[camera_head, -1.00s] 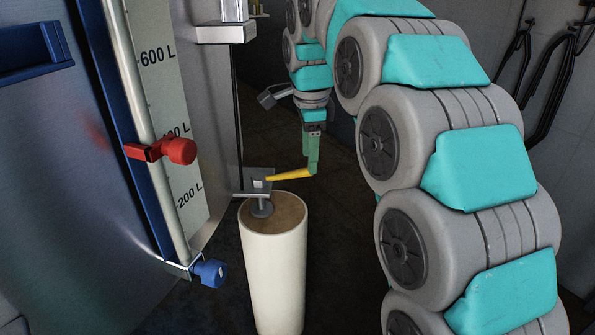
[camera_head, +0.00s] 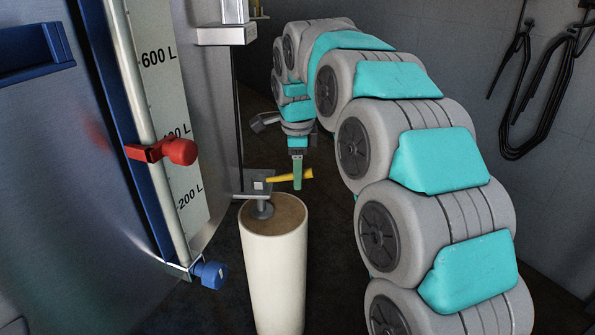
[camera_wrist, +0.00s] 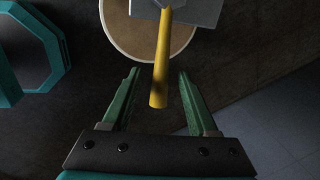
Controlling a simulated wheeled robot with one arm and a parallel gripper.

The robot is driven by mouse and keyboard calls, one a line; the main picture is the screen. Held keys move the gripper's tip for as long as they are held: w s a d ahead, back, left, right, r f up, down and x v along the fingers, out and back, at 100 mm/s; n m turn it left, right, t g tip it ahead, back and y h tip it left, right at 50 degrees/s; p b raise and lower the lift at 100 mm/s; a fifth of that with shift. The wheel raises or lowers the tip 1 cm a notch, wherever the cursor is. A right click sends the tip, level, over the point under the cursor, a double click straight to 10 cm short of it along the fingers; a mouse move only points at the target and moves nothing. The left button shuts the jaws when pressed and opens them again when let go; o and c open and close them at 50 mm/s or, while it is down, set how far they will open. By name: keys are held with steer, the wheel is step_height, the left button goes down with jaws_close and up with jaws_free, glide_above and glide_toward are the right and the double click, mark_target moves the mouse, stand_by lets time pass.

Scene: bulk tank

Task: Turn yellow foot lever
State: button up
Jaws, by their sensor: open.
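The yellow foot lever (camera_head: 286,178) sticks out to the right from a grey metal bracket (camera_head: 257,184) above a pale cylindrical post (camera_head: 272,265) with a brown top. My gripper (camera_head: 297,176) hangs over the lever's outer end, pointing down. In the wrist view the lever (camera_wrist: 160,75) runs down from the bracket, and its free end lies between the two green fingers of my gripper (camera_wrist: 157,100). The fingers are open, with a visible gap on each side of the lever. In the head view a finger hides part of the lever.
The tank (camera_head: 60,200) with a level scale (camera_head: 165,100) stands at the left. A red clamp (camera_head: 165,151) and a blue valve (camera_head: 208,274) stick out from its gauge pipe. Black hoses (camera_head: 530,110) hang on the right wall. Dark floor lies around the post.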

steer(key=shift+w+f, duration=0.1)
steer(key=shift+f, duration=0.05)
jaws_close()
stand_by(0.4)
stand_by(1.0)
